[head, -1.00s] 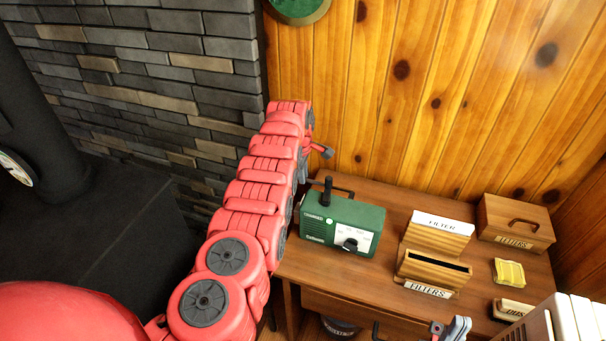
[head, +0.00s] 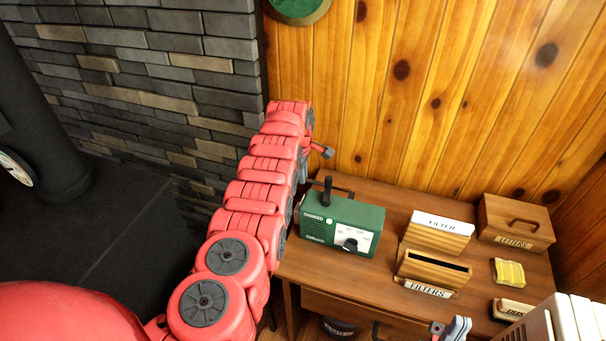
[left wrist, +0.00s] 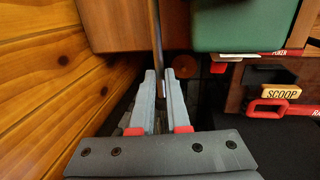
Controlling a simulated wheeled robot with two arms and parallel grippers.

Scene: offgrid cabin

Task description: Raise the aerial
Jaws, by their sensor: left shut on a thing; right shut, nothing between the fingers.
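In the left wrist view my left gripper (left wrist: 161,74) is shut on a thin rod (left wrist: 156,30), apparently the aerial, near the radio's green body (left wrist: 245,25). My right gripper (head: 452,328) is shut and empty at the bottom edge, in front of the desk.
The desk (head: 390,205) also holds a filter box (head: 433,268), a letters box (head: 515,222) and a yellow pad (head: 508,271). The plank wall stands close behind. A brick wall and black stove are at left. A scoop label (left wrist: 283,92) shows below the radio.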

